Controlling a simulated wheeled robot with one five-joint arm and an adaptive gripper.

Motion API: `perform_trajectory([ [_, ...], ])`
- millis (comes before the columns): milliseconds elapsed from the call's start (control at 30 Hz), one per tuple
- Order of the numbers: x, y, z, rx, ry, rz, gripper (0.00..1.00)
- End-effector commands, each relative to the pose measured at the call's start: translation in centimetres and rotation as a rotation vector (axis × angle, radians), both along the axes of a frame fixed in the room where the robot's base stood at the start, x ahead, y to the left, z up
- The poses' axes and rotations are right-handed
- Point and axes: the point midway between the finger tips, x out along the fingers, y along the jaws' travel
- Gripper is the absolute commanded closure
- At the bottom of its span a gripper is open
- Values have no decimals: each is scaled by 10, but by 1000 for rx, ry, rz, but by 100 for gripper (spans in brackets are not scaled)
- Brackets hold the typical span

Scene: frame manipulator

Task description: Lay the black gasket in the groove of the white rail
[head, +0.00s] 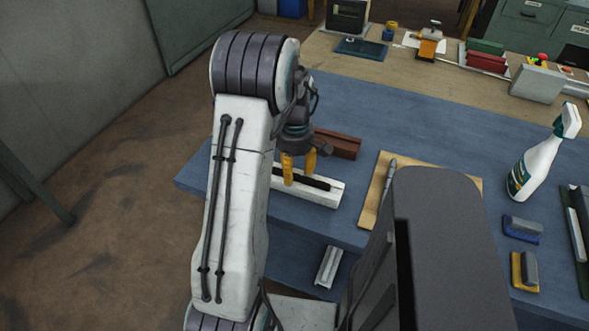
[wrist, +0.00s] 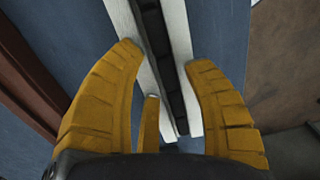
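The white rail (head: 320,194) lies on the blue mat beneath my gripper, near the mat's front left part. The black gasket (head: 316,183) lies lengthwise along the rail's top. In the wrist view the gasket (wrist: 162,55) runs between two white strips of the rail (wrist: 180,35); I cannot tell how deep it sits in the groove. My gripper (head: 298,175) points down at the rail. In the wrist view its yellow fingers (wrist: 165,58) are spread apart, with the gasket showing between them and clear space beside it. Part of the rail is hidden behind my arm and fingers.
A reddish-brown block (head: 338,143) lies just behind the rail. A wooden board (head: 370,205) with a grey tool lies to the right. A spray bottle (head: 537,160) and two brushes, blue (head: 522,228) and yellow (head: 524,270), are further right. The mat behind the brown block is clear.

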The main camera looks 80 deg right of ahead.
Motion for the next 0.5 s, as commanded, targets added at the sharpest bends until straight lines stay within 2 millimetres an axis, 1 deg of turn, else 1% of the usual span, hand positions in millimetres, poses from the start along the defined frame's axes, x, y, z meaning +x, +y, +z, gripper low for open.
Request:
perform_trajectory([
  [267,0,0,2,-1,0,0,54],
  [367,0,-1,9,-3,1,0,54],
  [500,0,-3,29,-5,0,0,54],
])
